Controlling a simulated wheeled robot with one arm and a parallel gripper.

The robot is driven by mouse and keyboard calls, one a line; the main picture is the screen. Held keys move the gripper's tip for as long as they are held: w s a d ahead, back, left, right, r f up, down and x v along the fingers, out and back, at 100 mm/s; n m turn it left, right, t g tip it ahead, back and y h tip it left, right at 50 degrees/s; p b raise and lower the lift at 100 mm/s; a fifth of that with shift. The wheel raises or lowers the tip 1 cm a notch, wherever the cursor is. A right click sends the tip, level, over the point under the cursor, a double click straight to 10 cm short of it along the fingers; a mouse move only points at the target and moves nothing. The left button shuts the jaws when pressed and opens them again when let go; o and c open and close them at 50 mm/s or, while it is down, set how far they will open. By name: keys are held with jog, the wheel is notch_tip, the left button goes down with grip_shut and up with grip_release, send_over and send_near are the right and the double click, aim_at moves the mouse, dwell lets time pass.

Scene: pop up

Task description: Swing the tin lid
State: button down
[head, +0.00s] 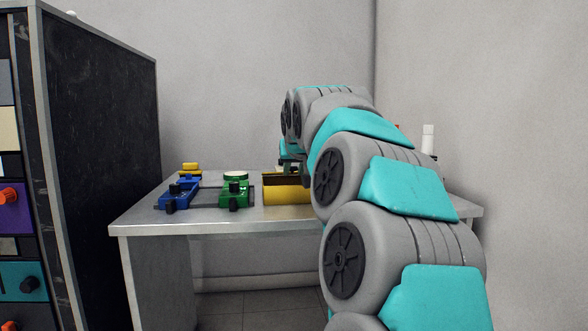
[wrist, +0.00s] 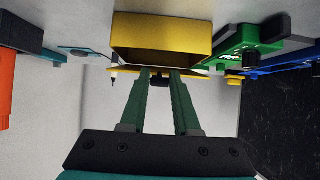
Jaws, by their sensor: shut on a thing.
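The yellow tin (head: 287,194) stands near the middle of the grey table, its dark inside partly showing. In the wrist view the tin (wrist: 160,25) is at the top, with its dark opening facing my gripper. The tin lid (wrist: 122,70) shows as a thin yellow strip along the near edge of the opening, standing apart from it at least in part. My gripper (wrist: 160,75) is shut on a small dark piece at the lid's edge, between its green fingers. In the head view my gripper (head: 291,160) is above the tin, partly hidden by my arm.
Green (head: 235,190) and blue (head: 176,194) devices stand left of the tin, with a small yellow one (head: 190,168) behind. A white bottle (head: 428,139) stands at right, behind my arm. A tall black cabinet (head: 100,160) borders the table's left. The table's front strip (head: 220,222) is clear.

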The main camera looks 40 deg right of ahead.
jog(key=shift+s+a+f+b, duration=0.15)
jog(key=shift+f+b, duration=0.35)
jog(key=shift+f, duration=0.4)
jog(key=shift+s+f+b, duration=0.15)
jog(key=shift+f+b, duration=0.3)
jog(key=shift+f, duration=0.4)
jog(key=c, duration=0.6)
grip_release()
jog(key=shift+r, duration=0.15)
jog(key=shift+o, duration=0.2)
